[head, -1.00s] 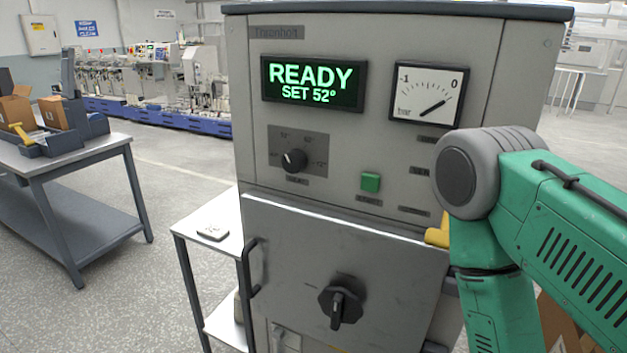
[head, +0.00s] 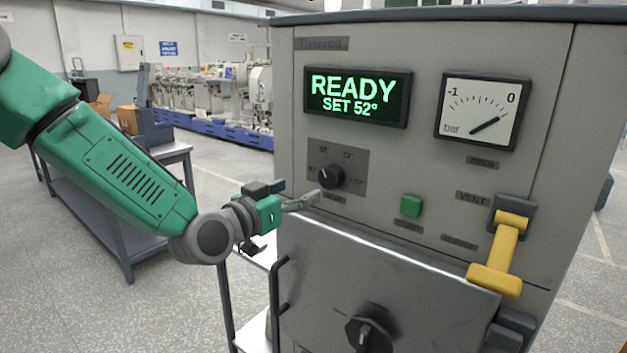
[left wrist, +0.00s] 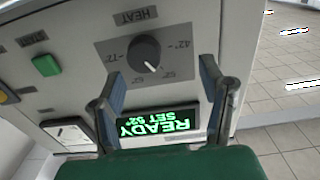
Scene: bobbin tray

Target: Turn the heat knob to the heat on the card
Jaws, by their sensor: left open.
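The black heat knob (head: 330,176) is on its dark scale plate on the machine's front. Its white mark points up and left in the head view. The knob also shows in the left wrist view (left wrist: 144,48), upside down, its mark toward the 52 label. The green display (head: 337,97) reads READY, SET 52°. My left gripper (head: 302,200) is open, just left of and below the knob in the head view. In the wrist view its two fingers (left wrist: 160,72) stand apart, with the knob beyond their tips. No card is visible now. My right gripper is out of view.
A green button (head: 411,206) and a yellow lever (head: 505,248) are right of the knob. A door with a black bar handle (head: 277,290) and a dark rotary handle (head: 364,336) is below. A pressure gauge (head: 482,112) is above right. A grey bench (head: 120,215) stands left.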

